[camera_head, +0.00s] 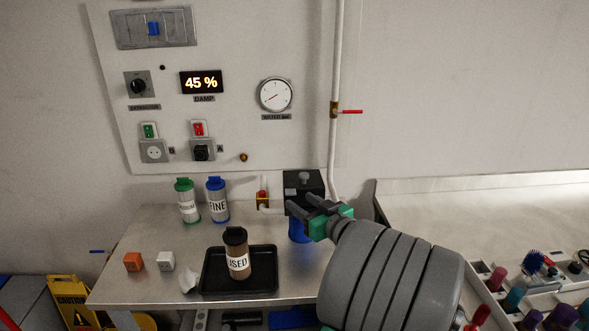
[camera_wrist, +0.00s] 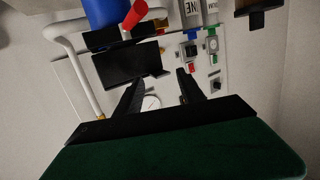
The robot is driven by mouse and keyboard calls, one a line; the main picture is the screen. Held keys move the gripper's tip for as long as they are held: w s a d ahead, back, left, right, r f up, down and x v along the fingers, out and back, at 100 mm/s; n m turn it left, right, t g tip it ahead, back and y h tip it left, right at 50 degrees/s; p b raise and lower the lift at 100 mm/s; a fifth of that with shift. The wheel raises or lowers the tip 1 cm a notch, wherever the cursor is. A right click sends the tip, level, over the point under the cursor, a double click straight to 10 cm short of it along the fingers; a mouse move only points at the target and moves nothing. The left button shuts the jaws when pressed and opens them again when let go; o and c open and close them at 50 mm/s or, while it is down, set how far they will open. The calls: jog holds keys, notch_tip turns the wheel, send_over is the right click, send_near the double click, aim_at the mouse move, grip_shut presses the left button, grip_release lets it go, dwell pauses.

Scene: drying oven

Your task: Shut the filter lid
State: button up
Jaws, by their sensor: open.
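The filter stands at the back right of the bench, with a blue bowl (camera_head: 299,229) below and a black upper part. A black plate with a grey knob, which looks like the filter lid (camera_head: 304,181), stands raised above the bowl. My gripper (camera_head: 303,203) is open and empty just in front of it, hiding part of the filter's top. In the wrist view, which is upside down, the black plate (camera_wrist: 127,65) lies beside my open fingers (camera_wrist: 158,78). The blue bowl (camera_wrist: 102,13) shows at the top. I cannot tell whether a finger touches the plate.
A red-handled valve (camera_head: 263,196) and pipe sit just left of the filter. A black tray (camera_head: 212,279) holds a bottle marked USED (camera_head: 237,257). Two labelled bottles (camera_head: 188,202) stand behind. A white pipe (camera_head: 337,60) rises behind the filter. A sink (camera_head: 450,225) lies to the right.

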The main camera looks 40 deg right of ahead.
aim_at(307, 177)
jog(key=s+d+r+m+t+h, duration=0.1)
jog(key=s+d+r+h, duration=0.15)
jog(key=d, duration=0.25)
jog(key=x, duration=0.2)
jog(key=p+x, duration=0.1)
jog(key=x, duration=0.2)
jog(key=p+x, duration=0.1)
jog(key=x, duration=0.2)
jog(key=shift+a, duration=0.25)
grip_shut()
dwell(0.6)
